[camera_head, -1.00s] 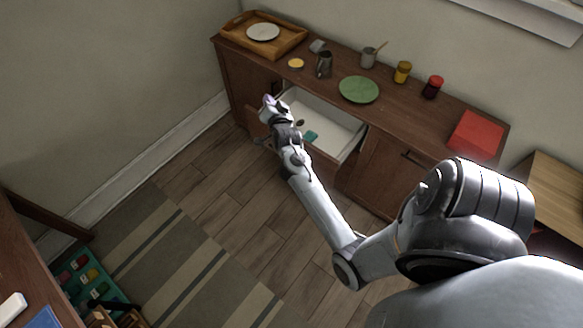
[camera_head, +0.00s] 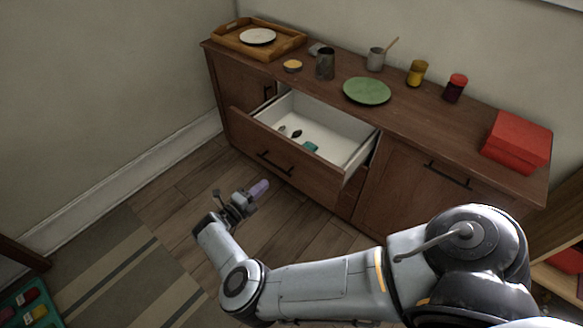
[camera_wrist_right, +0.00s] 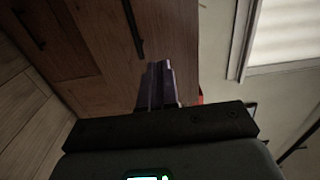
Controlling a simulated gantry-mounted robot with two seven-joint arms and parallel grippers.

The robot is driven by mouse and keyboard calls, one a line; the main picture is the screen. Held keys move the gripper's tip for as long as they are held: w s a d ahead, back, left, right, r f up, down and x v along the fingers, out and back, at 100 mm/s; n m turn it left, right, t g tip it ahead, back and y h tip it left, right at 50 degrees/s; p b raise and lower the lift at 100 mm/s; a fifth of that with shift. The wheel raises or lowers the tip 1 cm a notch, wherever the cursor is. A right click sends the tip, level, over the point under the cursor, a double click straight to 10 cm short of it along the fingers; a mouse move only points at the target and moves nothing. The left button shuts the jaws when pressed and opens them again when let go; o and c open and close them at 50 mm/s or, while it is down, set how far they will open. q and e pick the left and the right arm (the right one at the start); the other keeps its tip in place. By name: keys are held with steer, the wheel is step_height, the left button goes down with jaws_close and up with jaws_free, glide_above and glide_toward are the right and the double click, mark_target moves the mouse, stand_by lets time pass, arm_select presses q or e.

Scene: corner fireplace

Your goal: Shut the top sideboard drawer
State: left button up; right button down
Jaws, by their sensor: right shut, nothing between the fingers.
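The top sideboard drawer (camera_head: 283,165) stands pulled out, with a dark bar handle (camera_head: 275,164) on its wooden front. Its white inside holds a teal item (camera_head: 310,148) and a few small dark items. My right gripper (camera_head: 260,188) is shut and empty, in front of the drawer and apart from its front in the head view. In the right wrist view its purple fingers (camera_wrist_right: 158,85) are together, with brown wood panels and dark handles beyond. My left gripper is not in view.
The sideboard top (camera_head: 420,118) bears a wooden tray (camera_head: 237,46) with a plate, a green plate (camera_head: 367,91), cups, jars and a red box (camera_head: 516,142). The floor (camera_head: 180,205) before the drawer is clear. A striped rug (camera_head: 110,250) lies at left.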

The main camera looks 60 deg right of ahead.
steer(key=b, duration=0.7)
glide_toward(292, 160)
steer(key=d, duration=0.3)
steer(key=shift+s+d+f+b, duration=0.2)
steer(key=shift+s+d+b, duration=0.35)
steer(key=shift+d, duration=0.3)
steer(key=shift+x, duration=0.9)
steer(key=shift+d+r, duration=0.1)
steer(key=shift+r, duration=0.1)
